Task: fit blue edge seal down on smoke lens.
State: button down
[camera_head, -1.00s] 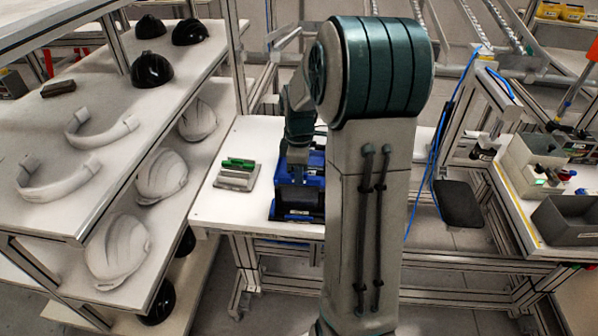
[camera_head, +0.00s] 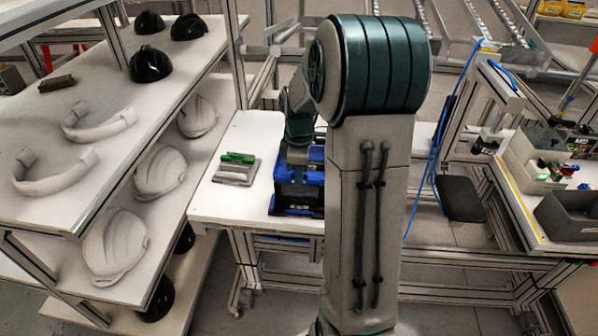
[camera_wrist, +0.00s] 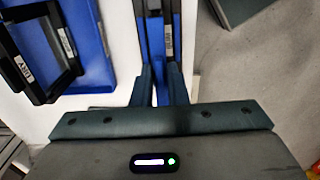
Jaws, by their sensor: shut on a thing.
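In the wrist view my gripper (camera_wrist: 161,88) is shut on a long blue piece with a white label, which I take for the blue edge seal (camera_wrist: 156,25). It runs away from the fingers toward the top edge. To its left is a dark open frame (camera_wrist: 38,92) with a white label, above a blue surface; I cannot tell if this frame is the smoke lens. No contact between seal and lens can be made out.
A small grey stand (camera_head: 235,176) with a green piece is left of the container on the bench (camera_head: 215,205). A shelf rack (camera_head: 110,165) with helmet shells stands at the left. Grey bins (camera_head: 570,215) are on the right bench. Blue cables hang behind my arm.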

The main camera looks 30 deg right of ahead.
jog(key=c, duration=1.3)
grip_release()
jog(key=shift+f, duration=0.1)
jog(key=shift+c, duration=0.2)
notch_tip(320, 180, up, 14)
jog(key=shift+f, duration=0.1)
jog(key=s+a+f+m+t, duration=0.3)
jog(key=s+a+m, duration=0.8)
jog(key=s, duration=0.8)
jog(key=a+f, duration=0.1)
jog(key=a, duration=0.2)
jog(key=shift+f, duration=0.2)
